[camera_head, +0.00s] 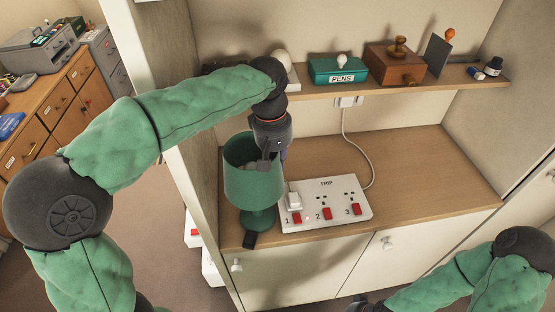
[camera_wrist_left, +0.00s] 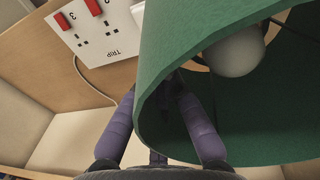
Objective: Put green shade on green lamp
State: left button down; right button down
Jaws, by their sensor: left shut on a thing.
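The green shade (camera_head: 254,188) is a wide, open-topped drum, upright in the head view. The green lamp (camera_head: 258,219) stands below it on the wooden counter, its foot and short stem showing. A white bulb (camera_wrist_left: 237,52) shows inside the shade in the left wrist view. My left gripper (camera_wrist_left: 158,95) is shut on the shade's rim, one purple finger on each side of the wall; it also shows at the shade's right side in the head view (camera_head: 271,160). Whether the shade rests on the lamp is hidden. My right arm's dark end is low at the bottom edge, its fingers unclear.
A white socket strip (camera_head: 325,203) marked TRIP, with red switches, lies right of the lamp. A shelf (camera_head: 420,88) above holds a green PENS box (camera_head: 337,70), a wooden box (camera_head: 394,66) and stamps. The cabinet's left side panel is close to the shade. The counter's right part is clear.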

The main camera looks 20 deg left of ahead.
pick_arm(q)
jog(key=shift+f, duration=0.55)
jog(key=c, duration=1.3)
grip_release()
jog(key=shift+r+p, duration=3.15)
jog(key=shift+r, duration=0.45)
jog(key=shift+f, duration=0.1)
